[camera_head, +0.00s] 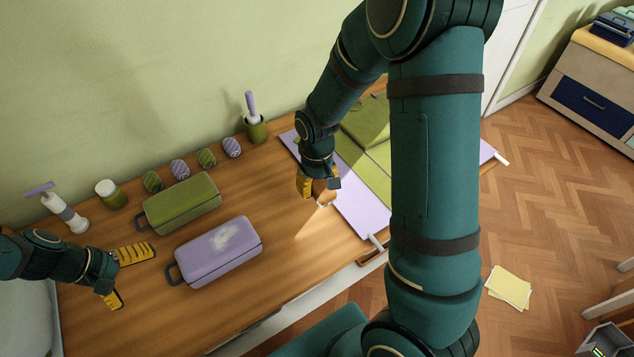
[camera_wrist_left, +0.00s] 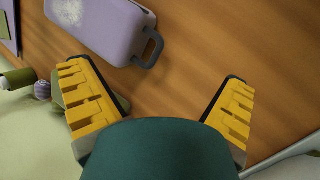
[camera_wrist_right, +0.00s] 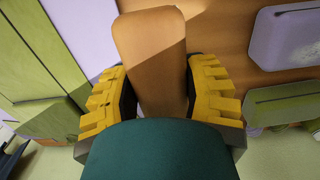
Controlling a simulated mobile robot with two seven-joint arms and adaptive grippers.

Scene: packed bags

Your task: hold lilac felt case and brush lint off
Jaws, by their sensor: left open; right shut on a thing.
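The lilac felt case (camera_head: 215,257) lies on the wooden table with a pale patch of lint (camera_head: 226,237) on its top and a dark handle (camera_head: 172,273) at its left end. It also shows in the left wrist view (camera_wrist_left: 95,28). My left gripper (camera_head: 138,278) is open and empty, left of the handle and apart from it. My right gripper (camera_head: 321,192) is shut on a wooden brush (camera_wrist_right: 150,60), right of the case near the lilac and green mat. The brush is mostly hidden by the fingers in the head view.
A green case (camera_head: 180,204) lies just behind the lilac one. The mat (camera_head: 360,209) holds green pieces. Table between case and mat is clear.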

